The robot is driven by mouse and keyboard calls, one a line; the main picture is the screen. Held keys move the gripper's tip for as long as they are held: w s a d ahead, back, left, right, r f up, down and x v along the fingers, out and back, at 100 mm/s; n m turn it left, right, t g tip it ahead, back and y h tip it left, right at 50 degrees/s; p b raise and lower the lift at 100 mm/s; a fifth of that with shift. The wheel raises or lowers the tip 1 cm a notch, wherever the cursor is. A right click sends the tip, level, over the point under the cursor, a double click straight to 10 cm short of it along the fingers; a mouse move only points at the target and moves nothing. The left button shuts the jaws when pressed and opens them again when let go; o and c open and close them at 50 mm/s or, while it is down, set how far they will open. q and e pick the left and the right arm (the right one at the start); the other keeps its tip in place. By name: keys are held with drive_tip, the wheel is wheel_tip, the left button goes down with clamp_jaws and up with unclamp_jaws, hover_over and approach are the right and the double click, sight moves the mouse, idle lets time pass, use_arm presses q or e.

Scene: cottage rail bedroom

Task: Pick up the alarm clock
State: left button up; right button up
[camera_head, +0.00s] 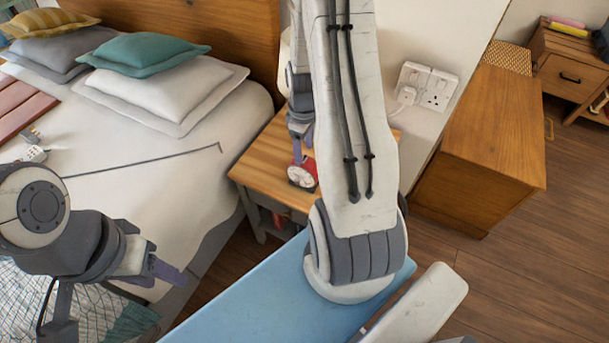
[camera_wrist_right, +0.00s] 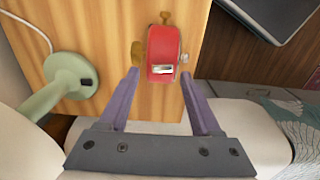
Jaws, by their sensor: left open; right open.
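The alarm clock (camera_head: 302,177) is red with a pale round face and stands on the wooden bedside table (camera_head: 258,160). In the right wrist view the clock (camera_wrist_right: 163,45) shows from above, with a small white label and brass-coloured parts at its sides. My right gripper (camera_wrist_right: 160,76) is open, its purple fingertips to either side of the clock's near end; contact is not clear. In the head view my right gripper (camera_head: 299,150) is just above and behind the clock, partly hidden by my arm. My left gripper (camera_head: 165,274) is open and empty beside the bed.
A green lamp base (camera_wrist_right: 70,85) stands left of the clock in the right wrist view. A dark flat object (camera_wrist_right: 275,15) lies at upper right there. The bed (camera_head: 150,150) is left of the table; a wooden cabinet (camera_head: 485,130) is right.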

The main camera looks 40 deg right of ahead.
sight(303, 157)
wheel_tip(303, 157, down, 6)
drive_tip(key=shift+a+r, duration=0.1)
idle(0.4)
clamp_jaws()
